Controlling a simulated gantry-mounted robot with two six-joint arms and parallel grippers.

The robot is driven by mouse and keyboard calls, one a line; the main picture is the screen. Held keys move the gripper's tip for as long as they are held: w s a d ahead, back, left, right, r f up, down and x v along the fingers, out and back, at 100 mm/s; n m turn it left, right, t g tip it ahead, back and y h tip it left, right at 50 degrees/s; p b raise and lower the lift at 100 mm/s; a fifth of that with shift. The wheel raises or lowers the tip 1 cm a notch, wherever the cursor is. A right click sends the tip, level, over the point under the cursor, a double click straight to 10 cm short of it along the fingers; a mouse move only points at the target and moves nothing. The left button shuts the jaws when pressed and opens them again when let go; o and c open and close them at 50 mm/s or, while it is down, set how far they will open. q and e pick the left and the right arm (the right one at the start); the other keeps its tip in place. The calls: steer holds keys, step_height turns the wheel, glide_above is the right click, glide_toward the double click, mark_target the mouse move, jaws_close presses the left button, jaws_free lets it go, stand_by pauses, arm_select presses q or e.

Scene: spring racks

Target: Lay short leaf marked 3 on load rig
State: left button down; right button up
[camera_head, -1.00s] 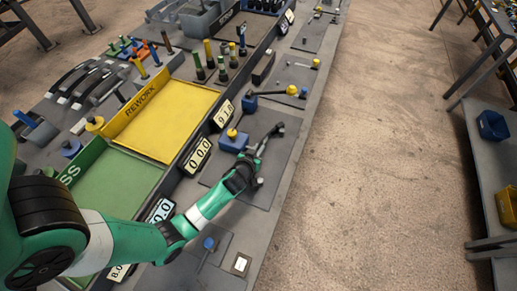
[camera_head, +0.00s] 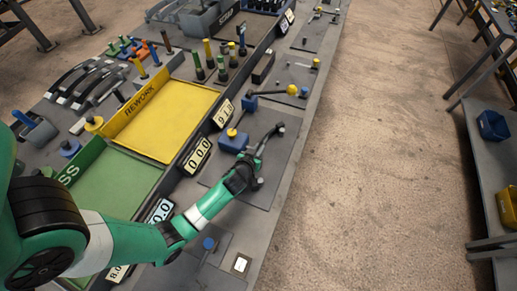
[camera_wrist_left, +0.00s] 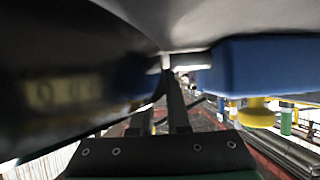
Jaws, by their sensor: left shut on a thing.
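My left gripper (camera_head: 258,159) is over the load rig's grey plate (camera_head: 249,199), beside a blue block (camera_head: 233,142) with a yellow knob. It is shut on a dark curved strip (camera_head: 273,132), apparently the short leaf, whose far end shows near the plate's far right corner. The mark 3 cannot be read. In the left wrist view the fingers (camera_wrist_left: 172,72) close together beside the blue block (camera_wrist_left: 262,62); a blurred dark shape fills the left side. Whether the strip touches its supports cannot be told. My right gripper is not in view.
A display (camera_head: 197,155) stands left of the rig. The yellow REWORK tray (camera_head: 168,115) and a green tray (camera_head: 113,190) lie further left. The floor to the right is clear.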

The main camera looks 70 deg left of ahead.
arm_select(q)
steer(key=shift+w+d+r, duration=0.15)
steer(key=shift+w, duration=0.15)
stand_by(1.0)
steer(key=shift+f+b, duration=0.2)
steer(key=shift+b, duration=0.15)
steer(key=c, duration=0.9)
jaws_free()
steer(key=shift+w, duration=0.1)
steer(key=shift+c, duration=0.2)
steer(key=o, duration=0.3)
steer(key=shift+f, duration=0.2)
steer(key=o, duration=0.3)
steer(key=shift+r, duration=0.1)
steer(key=shift+r, duration=0.1)
step_height(320, 180, up, 8)
steer(key=p, duration=0.7)
